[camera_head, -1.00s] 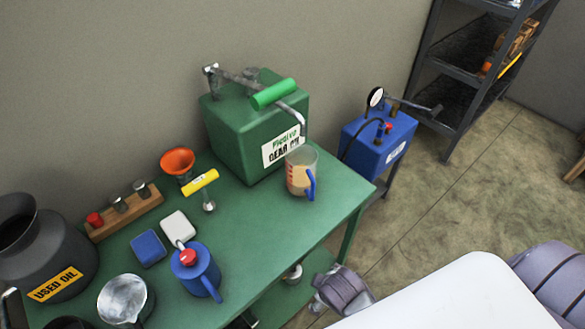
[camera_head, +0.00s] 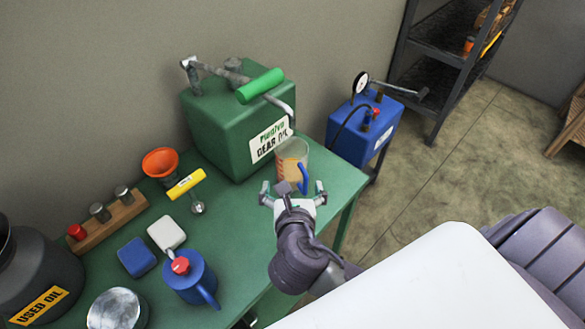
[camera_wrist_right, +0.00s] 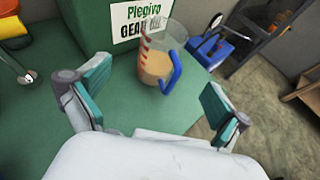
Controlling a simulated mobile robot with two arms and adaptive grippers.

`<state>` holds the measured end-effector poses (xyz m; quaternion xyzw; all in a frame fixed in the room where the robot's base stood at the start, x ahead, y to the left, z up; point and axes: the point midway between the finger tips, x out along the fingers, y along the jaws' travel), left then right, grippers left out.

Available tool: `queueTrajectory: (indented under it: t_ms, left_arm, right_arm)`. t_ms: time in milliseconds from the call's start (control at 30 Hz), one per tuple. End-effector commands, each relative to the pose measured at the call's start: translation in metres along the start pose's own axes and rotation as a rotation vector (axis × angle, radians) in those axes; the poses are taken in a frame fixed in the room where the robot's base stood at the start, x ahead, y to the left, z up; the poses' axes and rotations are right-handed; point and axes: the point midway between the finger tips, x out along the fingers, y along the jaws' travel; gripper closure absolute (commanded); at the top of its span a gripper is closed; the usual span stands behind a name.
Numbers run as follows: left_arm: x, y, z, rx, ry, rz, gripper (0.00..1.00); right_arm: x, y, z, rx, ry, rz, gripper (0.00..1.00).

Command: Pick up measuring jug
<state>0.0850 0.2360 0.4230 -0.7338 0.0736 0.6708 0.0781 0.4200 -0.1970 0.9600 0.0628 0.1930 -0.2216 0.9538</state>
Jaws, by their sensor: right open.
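The measuring jug (camera_head: 289,160) is clear with red markings, a tan liquid inside and a blue handle. It stands upright on the green table, in front of the green gear oil box (camera_head: 235,125). My right gripper (camera_head: 293,190) is open and empty, just in front of the jug on the near side. In the right wrist view the jug (camera_wrist_right: 155,58) stands ahead, between the directions of the two spread fingers (camera_wrist_right: 150,95), with its handle turned to the right. The fingers do not touch it. My left gripper is not in view.
A blue pump box (camera_head: 362,130) stands beyond the table's right edge. An orange funnel (camera_head: 160,162), a yellow-handled tool (camera_head: 186,184), a blue oil can (camera_head: 190,278) and a used oil container (camera_head: 40,275) occupy the left. Bare table (camera_head: 235,210) lies left of my gripper.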

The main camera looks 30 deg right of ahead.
Motion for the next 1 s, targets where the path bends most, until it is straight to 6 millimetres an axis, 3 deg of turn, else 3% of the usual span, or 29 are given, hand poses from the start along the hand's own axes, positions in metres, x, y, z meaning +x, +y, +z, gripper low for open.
queueTrajectory:
  t_ms: [167, 500, 733, 1000]
  left_arm:
    - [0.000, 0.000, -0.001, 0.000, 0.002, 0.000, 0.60]
    - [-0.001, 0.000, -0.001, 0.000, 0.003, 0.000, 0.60]
    - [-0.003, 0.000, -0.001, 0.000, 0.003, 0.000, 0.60]
    - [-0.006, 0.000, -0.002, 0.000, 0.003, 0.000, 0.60]
  right_arm:
    - [0.015, 0.001, 0.005, -0.046, -0.020, -0.001, 0.00]
    - [0.076, 0.000, 0.005, -0.041, -0.016, -0.002, 0.00]
    - [0.093, -0.001, 0.006, -0.040, -0.015, -0.002, 0.00]
    - [0.131, -0.004, 0.009, -0.039, -0.014, -0.001, 0.00]
